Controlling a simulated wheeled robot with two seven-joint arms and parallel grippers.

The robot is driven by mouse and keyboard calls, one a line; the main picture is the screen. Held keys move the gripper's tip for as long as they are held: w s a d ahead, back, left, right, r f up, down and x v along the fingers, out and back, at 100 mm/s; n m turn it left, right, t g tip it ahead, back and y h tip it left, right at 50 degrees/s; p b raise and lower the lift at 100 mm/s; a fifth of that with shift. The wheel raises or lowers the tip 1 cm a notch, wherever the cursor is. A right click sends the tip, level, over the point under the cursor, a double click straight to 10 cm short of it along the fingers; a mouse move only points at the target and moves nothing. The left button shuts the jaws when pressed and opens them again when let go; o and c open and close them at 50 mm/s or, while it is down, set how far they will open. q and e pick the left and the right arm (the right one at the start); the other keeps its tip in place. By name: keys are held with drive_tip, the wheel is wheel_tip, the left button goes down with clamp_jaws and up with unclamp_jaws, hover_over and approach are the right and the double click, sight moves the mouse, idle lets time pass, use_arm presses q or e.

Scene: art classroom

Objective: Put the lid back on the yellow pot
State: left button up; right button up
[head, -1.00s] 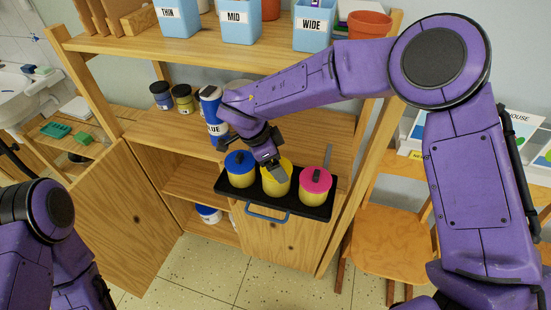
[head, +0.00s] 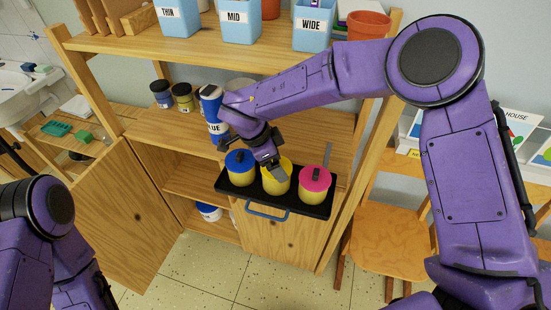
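Three yellow-bodied pots stand in a row on a black tray (head: 318,211) at the shelf unit's front. The left pot (head: 241,178) has a blue lid and the right pot (head: 313,193) a pink lid, each with a dark knob. The middle pot (head: 275,188) has a yellow top. My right gripper (head: 277,172) points down at this yellow top, touching or nearly touching it. It hides the middle of the top, where a knob could be. I cannot tell whether its fingers are open or shut, or whether the lid is fully seated. My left gripper is out of view.
A blue-labelled bottle (head: 213,115) stands close behind my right wrist, with small jars (head: 183,97) to its left. The upper shelf (head: 200,57) holds blue cups. A wooden chair (head: 385,238) stands at the right.

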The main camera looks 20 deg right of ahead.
drive_tip(key=shift+p, duration=0.45)
idle(0.3)
drive_tip(key=o, duration=0.8)
drive_tip(key=shift+o, duration=0.2)
wheel_tip(320, 180, up, 7)
drive_tip(key=p, duration=0.8)
drive_tip(key=shift+r, duration=0.1)
clamp_jaws()
